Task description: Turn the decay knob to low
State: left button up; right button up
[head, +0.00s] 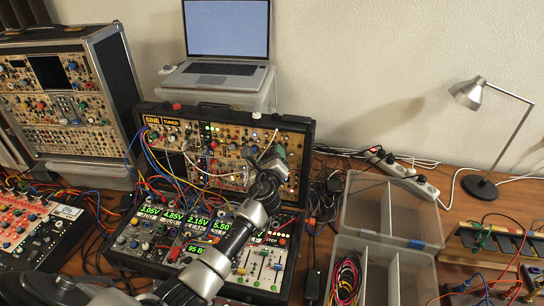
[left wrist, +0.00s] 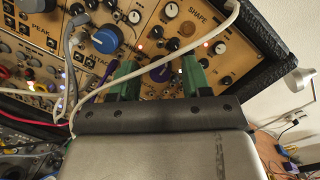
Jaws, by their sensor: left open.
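The tan synth panel (head: 235,150) stands upright in a black case at the middle of the head view. My left gripper (head: 276,160) is in front of its right side. In the left wrist view the open gripper (left wrist: 158,72) has two green fingers spread at the panel. A purple knob (left wrist: 161,74) shows between the fingers; I cannot tell whether they touch it. PEAK and SHAPE labels are readable; I cannot read a decay label. My right gripper is not in view.
White patch cables (left wrist: 78,110) hang across the panel close to the left finger. A lower module case (head: 262,268) with lit displays sits in front. A laptop (head: 226,45) is behind, clear bins (head: 352,225) and a lamp (head: 468,92) to the right.

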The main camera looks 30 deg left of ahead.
pick_arm(q)
jog(key=shift+c, duration=0.7)
grip_shut()
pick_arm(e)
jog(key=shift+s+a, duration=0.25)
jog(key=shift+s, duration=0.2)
pick_arm(q)
jog(key=shift+n, duration=0.5)
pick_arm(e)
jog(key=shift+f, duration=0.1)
pick_arm(q)
jog(key=n+g, duration=0.1)
jog(key=n, duration=0.7)
jog(key=n+g+h, duration=0.1)
jog(key=n, duration=0.7)
jog(key=shift+r+p, duration=0.15)
jog(key=shift+p, duration=0.15)
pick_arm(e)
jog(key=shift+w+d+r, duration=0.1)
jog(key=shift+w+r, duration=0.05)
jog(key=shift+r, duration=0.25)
pick_arm(q)
jog(key=shift+n, duration=0.4)
